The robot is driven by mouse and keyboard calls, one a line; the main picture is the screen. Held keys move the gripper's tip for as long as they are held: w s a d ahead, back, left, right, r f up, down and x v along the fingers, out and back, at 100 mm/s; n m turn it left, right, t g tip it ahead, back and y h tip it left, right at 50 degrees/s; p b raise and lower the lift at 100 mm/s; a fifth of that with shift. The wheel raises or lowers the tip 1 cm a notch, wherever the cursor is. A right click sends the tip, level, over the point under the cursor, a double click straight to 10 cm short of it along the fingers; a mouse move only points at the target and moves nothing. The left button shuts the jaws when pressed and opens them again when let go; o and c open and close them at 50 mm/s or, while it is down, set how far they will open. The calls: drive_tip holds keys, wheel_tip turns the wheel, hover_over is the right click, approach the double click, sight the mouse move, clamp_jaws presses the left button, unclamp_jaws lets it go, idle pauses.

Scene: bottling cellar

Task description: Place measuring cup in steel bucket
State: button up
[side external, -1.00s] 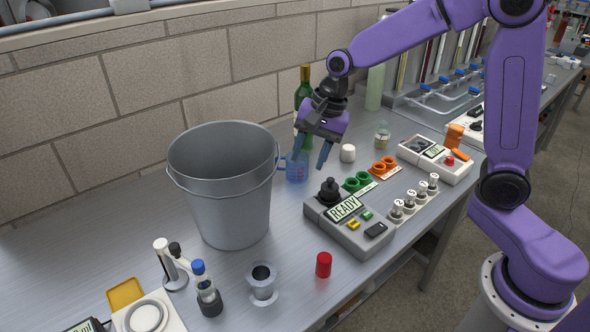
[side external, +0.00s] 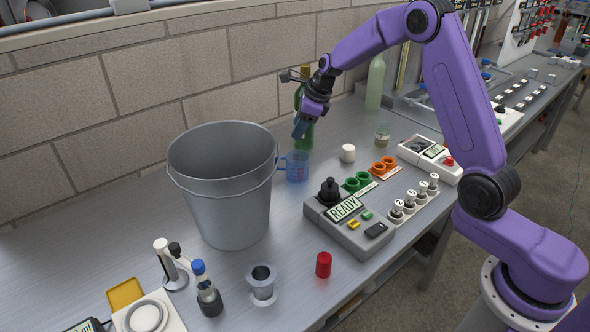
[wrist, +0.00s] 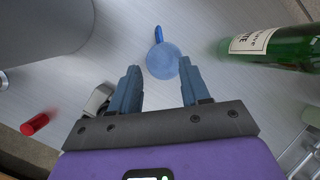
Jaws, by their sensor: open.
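The measuring cup (side external: 297,167) is a small clear blue cup with red markings, upright on the bench just right of the bucket. It also shows in the wrist view (wrist: 162,62), from above, with its handle pointing up the picture. The steel bucket (side external: 222,185) is large, grey and upright at the left; part of it shows in the wrist view (wrist: 45,28). My gripper (side external: 299,130) is above the cup, apart from it. In the wrist view its two blue fingers (wrist: 158,78) are spread and empty, with the cup a little beyond the gap between the tips.
A green bottle (side external: 305,125) stands close behind the cup and beside my gripper; it is at the right in the wrist view. A white cap (side external: 348,153), a READY device (side external: 348,215) and a red cap (side external: 323,265) are to the right.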

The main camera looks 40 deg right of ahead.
approach(280, 158)
drive_tip(key=d+x, duration=0.1)
drive_tip(key=x, duration=0.4)
drive_tip(key=shift+a+x, duration=0.2)
drive_tip(key=shift+x, duration=1.2)
drive_tip(key=shift+a+x, duration=0.2)
drive_tip(key=shift+x, duration=1.2)
drive_tip(key=shift+r, duration=0.1)
clamp_jaws()
